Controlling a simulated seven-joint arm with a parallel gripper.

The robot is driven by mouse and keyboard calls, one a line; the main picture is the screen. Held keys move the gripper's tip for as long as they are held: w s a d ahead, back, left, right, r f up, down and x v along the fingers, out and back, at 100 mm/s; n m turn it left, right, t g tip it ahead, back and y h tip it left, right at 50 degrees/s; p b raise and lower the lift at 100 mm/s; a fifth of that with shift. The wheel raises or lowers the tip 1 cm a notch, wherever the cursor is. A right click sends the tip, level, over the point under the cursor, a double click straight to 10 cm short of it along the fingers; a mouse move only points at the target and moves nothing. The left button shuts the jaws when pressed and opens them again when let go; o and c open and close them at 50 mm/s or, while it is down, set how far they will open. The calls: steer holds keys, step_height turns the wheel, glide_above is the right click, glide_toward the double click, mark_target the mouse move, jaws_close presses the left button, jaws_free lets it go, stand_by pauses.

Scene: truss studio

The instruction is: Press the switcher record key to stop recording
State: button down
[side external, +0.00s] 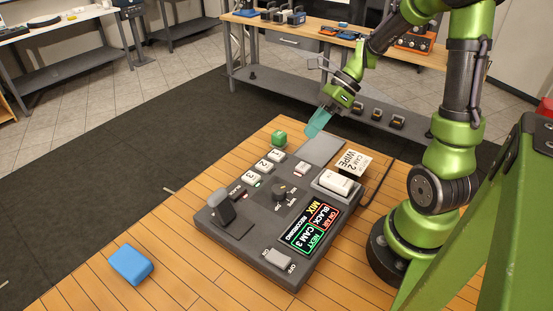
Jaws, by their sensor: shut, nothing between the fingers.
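The switcher (228,228) is a dark grey console on the wooden table. Its screen (315,229) shows ON AIR BLACK, NEXT CAM 3, MIX and RECORDING. White keys numbered 1, 2 and 3 (264,167) stand in a row on its left side. A small pale key (302,168) with a reddish mark sits behind the knob (279,192); its label is too small to read, so I cannot tell if it is the record key. My gripper (317,124) is shut and empty, its teal fingers above the console's far end, apart from the keys.
A lever (222,206) rises at the console's left, and a rocker (278,258) sits at its front. A large white key (335,184) is on the right.

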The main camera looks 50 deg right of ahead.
mark_target(306, 164)
steer(key=m, duration=0.1)
steer(key=w+r+m+y, duration=0.1)
steer(key=m, duration=0.1)
steer(key=shift+a+r, duration=0.2)
steer(key=shift+a, duration=0.2)
steer(key=shift+f, duration=0.1)
steer(key=shift+f, duration=4.35)
steer(key=shift+f, duration=0.4)
